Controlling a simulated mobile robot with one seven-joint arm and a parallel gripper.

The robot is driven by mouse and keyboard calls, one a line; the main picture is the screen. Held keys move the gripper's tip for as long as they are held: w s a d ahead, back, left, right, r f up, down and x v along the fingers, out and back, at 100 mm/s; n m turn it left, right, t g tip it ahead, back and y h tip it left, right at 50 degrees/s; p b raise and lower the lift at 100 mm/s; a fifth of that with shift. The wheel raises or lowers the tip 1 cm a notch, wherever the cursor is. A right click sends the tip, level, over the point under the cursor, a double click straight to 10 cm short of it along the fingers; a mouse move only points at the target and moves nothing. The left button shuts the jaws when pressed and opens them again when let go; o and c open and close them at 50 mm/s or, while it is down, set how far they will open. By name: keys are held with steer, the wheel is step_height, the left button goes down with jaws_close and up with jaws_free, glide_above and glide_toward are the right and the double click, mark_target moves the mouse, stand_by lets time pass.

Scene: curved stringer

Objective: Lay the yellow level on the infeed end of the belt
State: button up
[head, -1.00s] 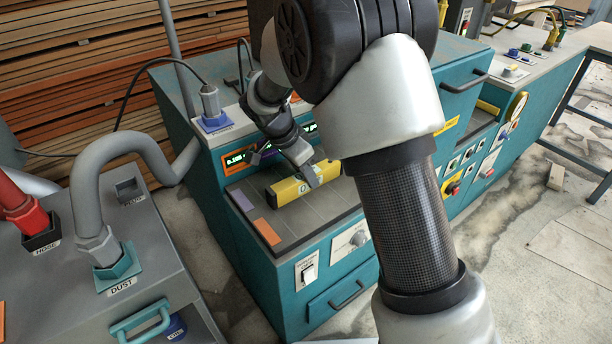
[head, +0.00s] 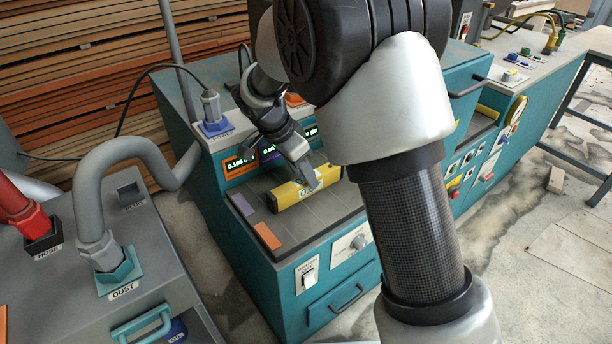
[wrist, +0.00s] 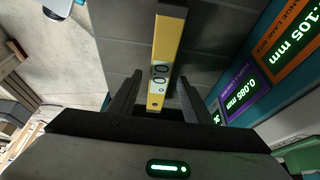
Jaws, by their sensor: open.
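The yellow level (head: 292,193) lies on the grey, seamed bed (head: 310,220) at the front of a teal machine. My gripper (head: 308,181) is just over the level, pointing down, near its right part. In the wrist view the level (wrist: 168,50) runs lengthwise between the two fingers of my open gripper (wrist: 157,90), with a gap visible on both sides. The head view does not show clearly how far the fingertips are above the bed.
Lit displays (head: 240,163) stand behind the bed. A grey dust-hose cabinet (head: 165,265) stands at left. The bed's front strip is bare.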

steer(key=p+v, duration=0.1)
steer(key=v, duration=0.8)
steer(key=s+d+r+n+y, duration=0.1)
steer(key=s+d+r+n, duration=0.1)
steer(key=s+d+r, duration=0.3)
steer(key=s+d+r+n+t+y, duration=0.1)
steer(key=s+d+n, duration=0.3)
steer(key=s, duration=0.6)
steer(key=s+d+r+n+t+y, duration=0.1)
steer(key=s+d+r+n, duration=0.3)
steer(key=s, duration=0.6)
steer(key=shift+d+n+t+y, duration=0.4)
steer(key=shift+d+n+t, duration=0.15)
steer(key=shift+d, duration=0.5)
